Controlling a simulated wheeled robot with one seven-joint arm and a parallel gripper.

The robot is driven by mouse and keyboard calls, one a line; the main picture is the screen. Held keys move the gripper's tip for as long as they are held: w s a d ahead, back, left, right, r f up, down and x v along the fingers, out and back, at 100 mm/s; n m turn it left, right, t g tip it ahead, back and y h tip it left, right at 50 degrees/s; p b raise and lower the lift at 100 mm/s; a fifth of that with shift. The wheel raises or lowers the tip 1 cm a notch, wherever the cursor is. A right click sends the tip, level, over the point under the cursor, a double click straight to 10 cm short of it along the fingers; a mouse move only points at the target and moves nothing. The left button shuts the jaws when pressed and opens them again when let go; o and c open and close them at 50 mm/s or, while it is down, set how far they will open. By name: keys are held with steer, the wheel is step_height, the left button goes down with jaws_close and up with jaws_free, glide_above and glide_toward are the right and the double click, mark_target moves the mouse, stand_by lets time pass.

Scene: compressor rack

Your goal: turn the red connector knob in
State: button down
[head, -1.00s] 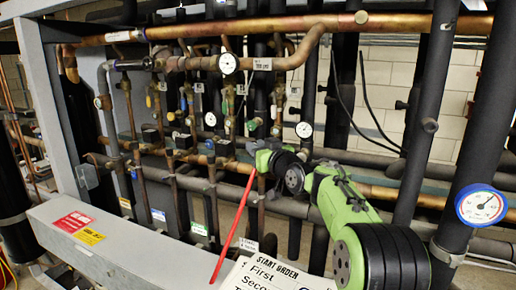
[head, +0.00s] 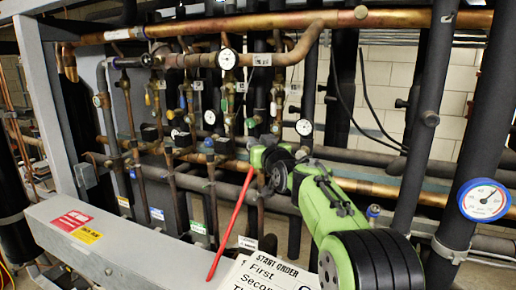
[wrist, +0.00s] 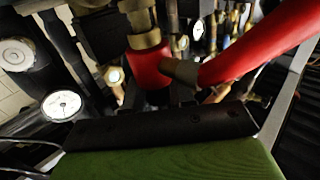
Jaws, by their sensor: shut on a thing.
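The red connector knob (wrist: 150,65) shows in the wrist view under a brass fitting (wrist: 140,22), just beyond my jaws. A long red hose or rod (wrist: 262,48) reaches the knob's right side through a dull brass-coloured end piece (wrist: 180,71). In the head view this red length (head: 232,225) slopes down and left from my gripper (head: 256,156). My gripper, also in the wrist view (wrist: 158,104), is shut at the knob. The dark edge of my gripper hides the exact contact. In the head view my gripper covers the knob.
Copper and black pipes with valves and gauges (head: 227,58) stand close behind my gripper. A grey beam (head: 130,245) crosses the front left. A printed start-order sheet (head: 265,272) is at the bottom centre. A blue-rimmed gauge (head: 484,200) sits on a black pipe at right.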

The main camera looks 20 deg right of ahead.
steer(key=m+g+h, duration=0.1)
steer(key=m+h, duration=0.1)
steer(key=h, duration=0.1)
steer(key=m+g+h, duration=0.1)
steer(key=m+h, duration=0.1)
steer(key=h, duration=0.1)
steer(key=m+g+h, duration=0.1)
steer(key=m+h, duration=0.1)
steer(key=h, duration=0.1)
steer(key=shift+s+d+r+m+h+p, duration=0.1)
steer(key=shift+d+m+h+p, duration=0.2)
steer(key=shift+d, duration=0.1)
steer(key=shift+s+d+m+g+h+p, duration=0.1)
steer(key=shift+d+m+g+h+p, duration=0.05)
steer(key=shift+m+g+h+p, duration=0.45)
steer(key=c, duration=0.9)
jaws_free()
steer(key=shift+c, duration=0.2)
steer(key=shift+s, duration=0.1)
